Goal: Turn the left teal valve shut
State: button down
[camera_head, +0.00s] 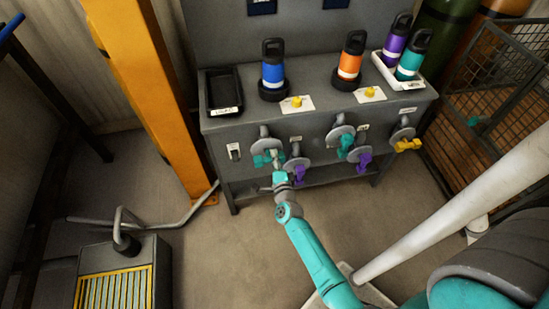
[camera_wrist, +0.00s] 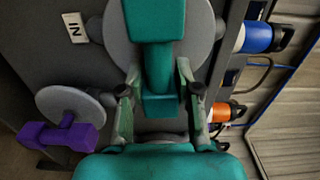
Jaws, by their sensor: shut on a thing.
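The left teal valve (camera_head: 262,159) is on the front of the grey bench, at the left, with a round grey disc behind its handle. In the wrist view its teal handle (camera_wrist: 155,28) runs up and down the picture in front of the disc. My gripper (camera_head: 277,172) reaches it from the front. In the wrist view the fingers of my gripper (camera_wrist: 159,84) are on both sides of the handle's lower part, shut on it. In the head view my gripper hides part of the handle.
A purple valve (camera_head: 298,173) is close to the right of my gripper and shows in the wrist view (camera_wrist: 58,137). Another teal valve (camera_head: 345,146), a second purple valve (camera_head: 364,161) and a yellow valve (camera_head: 407,145) are further right. The floor (camera_head: 240,255) before the bench is clear.

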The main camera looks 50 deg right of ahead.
jog(key=shift+s+d+f+m, duration=0.1)
jog(key=shift+f+m, duration=0.05)
jog(key=shift+m, duration=0.15)
jog(key=c, duration=1)
grip_release()
jog(key=shift+s+a, duration=0.35)
jog(key=v, duration=1.1)
